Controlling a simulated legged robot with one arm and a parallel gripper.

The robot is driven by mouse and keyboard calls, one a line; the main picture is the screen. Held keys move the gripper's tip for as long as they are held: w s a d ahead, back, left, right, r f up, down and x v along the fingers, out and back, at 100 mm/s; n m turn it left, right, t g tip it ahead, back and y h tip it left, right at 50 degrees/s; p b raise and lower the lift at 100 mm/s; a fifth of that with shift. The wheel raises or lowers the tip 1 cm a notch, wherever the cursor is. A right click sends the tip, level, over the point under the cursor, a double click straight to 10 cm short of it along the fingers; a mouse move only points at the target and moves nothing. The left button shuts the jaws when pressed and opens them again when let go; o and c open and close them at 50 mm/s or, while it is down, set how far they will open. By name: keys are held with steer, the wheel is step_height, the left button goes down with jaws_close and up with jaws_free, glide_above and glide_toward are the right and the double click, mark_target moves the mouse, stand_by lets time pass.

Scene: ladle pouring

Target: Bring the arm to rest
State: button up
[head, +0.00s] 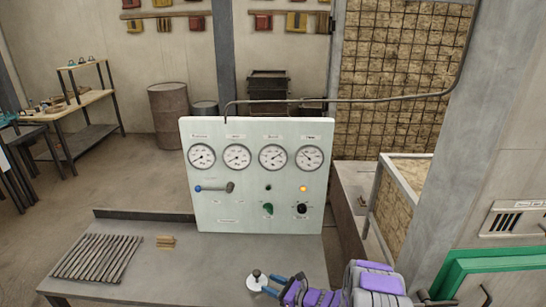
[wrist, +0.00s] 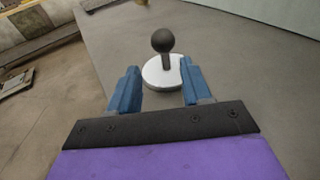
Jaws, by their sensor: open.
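My gripper (head: 270,285) is low over the front right part of the grey table, with its purple arm reaching in from the lower right. In the wrist view, its two blue fingers (wrist: 156,90) are apart with a gap between them. A white round disc with a dark ball-topped knob (wrist: 162,45) stands just beyond the fingertips. The disc also shows in the head view (head: 257,282), at the left of the fingers. Nothing is seen held between the fingers. Whether a fingertip touches the disc I cannot tell.
The grey table (head: 200,270) carries a slatted rack (head: 95,257) and a small wooden block (head: 166,242). An upright white panel (head: 225,190) with gauges, a lever and knobs stands at its back. A concrete pillar (head: 450,150) is at the right. The table between block and disc is clear.

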steer(key=s+a+r+n+g+y, duration=0.1)
steer(key=s+a+r+n+g, duration=0.15)
steer(key=r, duration=0.45)
steer(key=s+a+r+n+g+y, duration=0.1)
steer(key=s+a+r+n+g, duration=0.2)
steer(key=r, duration=0.4)
steer(key=s+a+r+n+g+h, duration=0.1)
steer(key=s+r+n+g, duration=0.3)
steer(key=s, duration=0.3)
steer(key=s+r+n+g+h, duration=0.1)
steer(key=s+r+n+h, duration=0.1)
steer(key=s+r+n, duration=0.45)
steer(key=s+d+r+n+h, duration=0.4)
steer(key=s+d+h, duration=0.2)
steer(key=s+d, duration=0.4)
steer(key=s+d+r+n+h, duration=0.3)
steer(key=s+d+h, duration=0.3)
steer(key=s+d, duration=0.5)
steer(key=s+n, duration=0.1)
steer(key=s, duration=0.7)
steer(key=shift+r+h, duration=0.3)
steer(key=shift+r, duration=0.1)
